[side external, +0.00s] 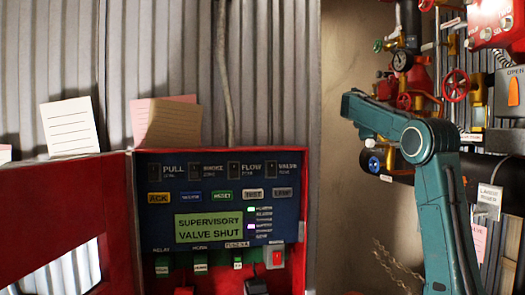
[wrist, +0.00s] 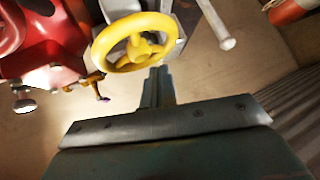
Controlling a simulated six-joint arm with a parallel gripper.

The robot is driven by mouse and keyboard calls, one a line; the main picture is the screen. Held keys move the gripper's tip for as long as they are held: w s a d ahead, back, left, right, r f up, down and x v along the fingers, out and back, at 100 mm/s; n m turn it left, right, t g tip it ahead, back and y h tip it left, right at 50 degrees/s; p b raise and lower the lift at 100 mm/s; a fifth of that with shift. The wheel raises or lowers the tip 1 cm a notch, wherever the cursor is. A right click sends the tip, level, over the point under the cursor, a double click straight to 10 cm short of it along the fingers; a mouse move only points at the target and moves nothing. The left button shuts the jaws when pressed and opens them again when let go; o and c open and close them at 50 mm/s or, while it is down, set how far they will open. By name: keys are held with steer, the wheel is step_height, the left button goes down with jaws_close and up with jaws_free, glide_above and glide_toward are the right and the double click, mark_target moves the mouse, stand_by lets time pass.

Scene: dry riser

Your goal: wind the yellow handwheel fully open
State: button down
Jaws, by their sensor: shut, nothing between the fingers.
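The yellow handwheel (wrist: 138,42) shows in the wrist view at the upper middle, with a round rim, spokes and a central hub. My gripper (wrist: 158,75) is shut and empty. Its narrow fingers point up at the wheel's lower right rim and end close to it; I cannot tell whether they touch. In the side external view my teal arm reaches toward the pipework at right, and I cannot clearly make out the fingers or the yellow wheel there.
A red valve body (wrist: 45,35) and a small brass fitting (wrist: 88,84) lie left of the wheel. A pale rod (wrist: 215,25) is at right. A red handwheel (side external: 456,86) and gauge (side external: 402,61) are on the pipework.

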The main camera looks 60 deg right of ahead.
step_height(320, 180, up, 5)
steer(key=s+a, duration=0.2)
step_height(320, 180, down, 6)
steer(key=shift+f, duration=0.25)
steer(key=shift+w+d+r, duration=0.1)
steer(key=shift+d+r, duration=0.05)
steer(key=shift+d, duration=0.3)
stand_by(0.5)
stand_by(0.3)
steer(key=shift+d, duration=0.1)
stand_by(0.4)
